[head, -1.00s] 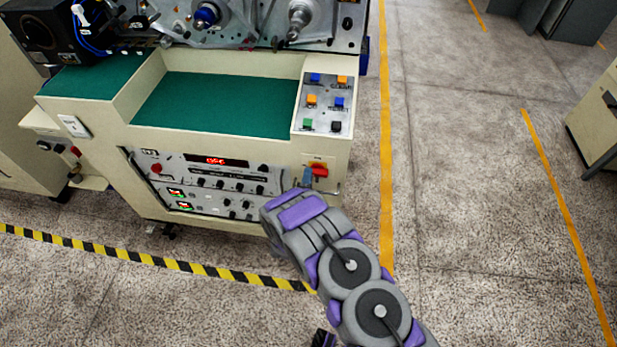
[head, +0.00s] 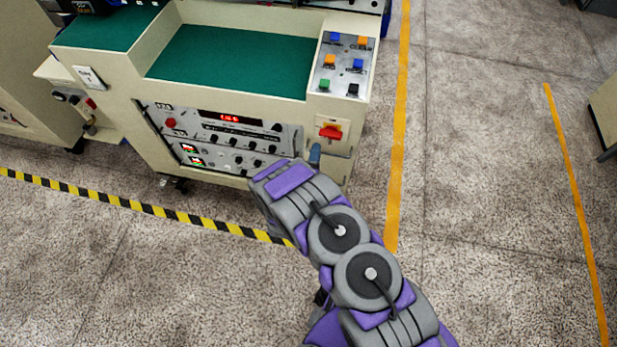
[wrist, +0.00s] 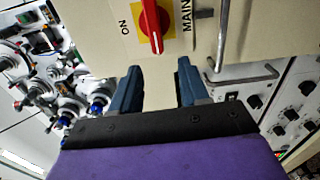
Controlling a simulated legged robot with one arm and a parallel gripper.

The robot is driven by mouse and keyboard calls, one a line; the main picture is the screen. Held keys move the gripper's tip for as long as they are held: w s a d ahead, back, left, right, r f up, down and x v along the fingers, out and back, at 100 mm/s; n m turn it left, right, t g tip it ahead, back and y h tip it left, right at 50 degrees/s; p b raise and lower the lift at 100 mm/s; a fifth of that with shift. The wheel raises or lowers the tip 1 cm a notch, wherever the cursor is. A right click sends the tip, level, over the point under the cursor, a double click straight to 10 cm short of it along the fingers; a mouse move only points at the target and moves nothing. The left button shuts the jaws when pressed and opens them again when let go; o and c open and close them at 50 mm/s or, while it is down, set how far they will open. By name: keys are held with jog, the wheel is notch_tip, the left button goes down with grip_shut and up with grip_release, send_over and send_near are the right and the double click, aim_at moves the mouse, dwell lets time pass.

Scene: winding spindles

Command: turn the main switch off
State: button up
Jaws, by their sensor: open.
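The main switch (head: 330,132) is a red rotary handle on a yellow plate, on the right of the cream machine's front. Its handle lies roughly level in the head view. In the wrist view the switch (wrist: 152,25) is at the top middle, its handle pointing up and down in that picture. An "ON" label is left of it and "MAIN" lettering right. My gripper (wrist: 158,80) is open and empty, its two blue fingers apart and short of the handle. In the head view one blue finger (head: 315,155) shows just below and left of the switch; my arm hides the other.
A metal handle bar (wrist: 245,75) stands out from the panel near the right finger in the wrist view. A control panel with knobs (head: 225,140) is left of the switch, and coloured push buttons (head: 343,65) are above. Open floor lies to the right.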

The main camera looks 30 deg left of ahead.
jog(key=p+v, duration=0.1)
jog(key=v, duration=0.9)
jog(key=shift+s+p, duration=0.3)
jog(key=shift+a+f, duration=0.1)
jog(key=w+d+r+m+g+h, duration=0.3)
jog(key=w+d+r+m+g, duration=0.1)
jog(key=w+r+m+g, duration=0.7)
jog(key=s+d+r+m+g+y, duration=0.1)
jog(key=s+d+r+m, duration=0.1)
jog(key=s+d+r, duration=0.35)
jog(key=s+d+r+m+g, duration=0.25)
jog(key=d+r, duration=0.35)
jog(key=r, duration=0.3)
jog(key=s+d+r+m+g, duration=0.1)
jog(key=s+d+r, duration=0.3)
jog(key=s, duration=0.5)
jog(key=s+d+r+m+g+h, duration=0.1)
jog(key=s+d+r+m+g, duration=0.1)
jog(key=s+d, duration=0.7)
jog(key=s+d+r+m+g+h, duration=0.1)
jog(key=s+d+r+m, duration=0.1)
jog(key=s+d+r, duration=0.3)
jog(key=s+d, duration=0.2)
jog(key=s, duration=0.2)
jog(key=shift+r+g, duration=0.35)
jog(key=shift+r, duration=0.05)
